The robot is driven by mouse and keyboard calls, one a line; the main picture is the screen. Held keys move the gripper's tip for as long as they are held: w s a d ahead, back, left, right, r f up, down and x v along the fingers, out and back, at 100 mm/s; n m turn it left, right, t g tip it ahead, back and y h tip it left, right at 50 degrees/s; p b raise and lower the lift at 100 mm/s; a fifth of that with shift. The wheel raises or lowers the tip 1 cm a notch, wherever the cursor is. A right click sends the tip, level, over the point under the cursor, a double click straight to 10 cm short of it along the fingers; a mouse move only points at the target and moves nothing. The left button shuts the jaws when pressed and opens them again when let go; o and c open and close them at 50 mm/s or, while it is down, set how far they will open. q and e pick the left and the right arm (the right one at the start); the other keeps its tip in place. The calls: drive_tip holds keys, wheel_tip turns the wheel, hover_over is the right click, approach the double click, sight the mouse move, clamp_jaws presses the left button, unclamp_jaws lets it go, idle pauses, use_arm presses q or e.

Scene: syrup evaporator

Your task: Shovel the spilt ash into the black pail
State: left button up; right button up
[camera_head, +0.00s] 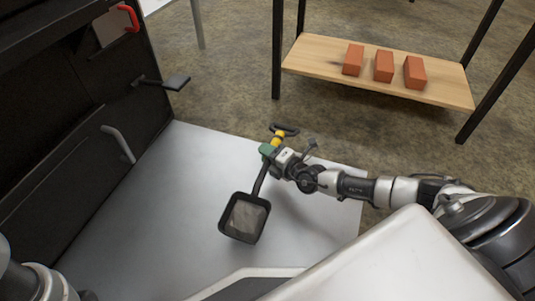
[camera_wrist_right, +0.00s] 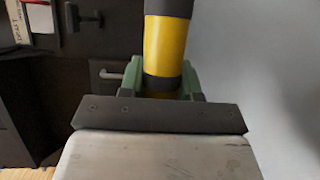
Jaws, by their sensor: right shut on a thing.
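My right gripper (camera_head: 268,151) has green fingers and is shut on the shovel's handle. The handle is yellow and black with a dark grip (camera_head: 284,129) at its far end. Its yellow band (camera_wrist_right: 165,52) stands between the green fingers in the right wrist view. A dark shaft runs down to the shovel's square black scoop (camera_head: 245,217), over the pale floor sheet. A grey-brown patch shows inside the scoop; I cannot tell surely whether it is ash. I see no black pail and no ash on the visible sheet. My left gripper is out of view.
The black evaporator front (camera_head: 60,110) with its handles stands at the left. The pale sheet (camera_head: 140,220) is bare around the scoop. A wooden shelf (camera_head: 320,60) on dark legs holds three red bricks (camera_head: 384,66) at the upper right.

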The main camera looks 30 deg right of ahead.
drive_tip(key=shift+m, duration=0.3)
drive_tip(key=shift+w+d+r+p, duration=0.35)
drive_tip(key=shift+d+r+p, duration=0.1)
drive_tip(key=shift+r, duration=0.95)
drive_tip(key=shift+w+d+r+p, duration=0.35)
drive_tip(key=shift+r+p, duration=0.1)
drive_tip(key=shift+r, duration=1)
drive_tip(key=shift+w+d+r+p, duration=0.35)
drive_tip(key=shift+d+r+p, duration=0.1)
drive_tip(key=shift+r, duration=0.95)
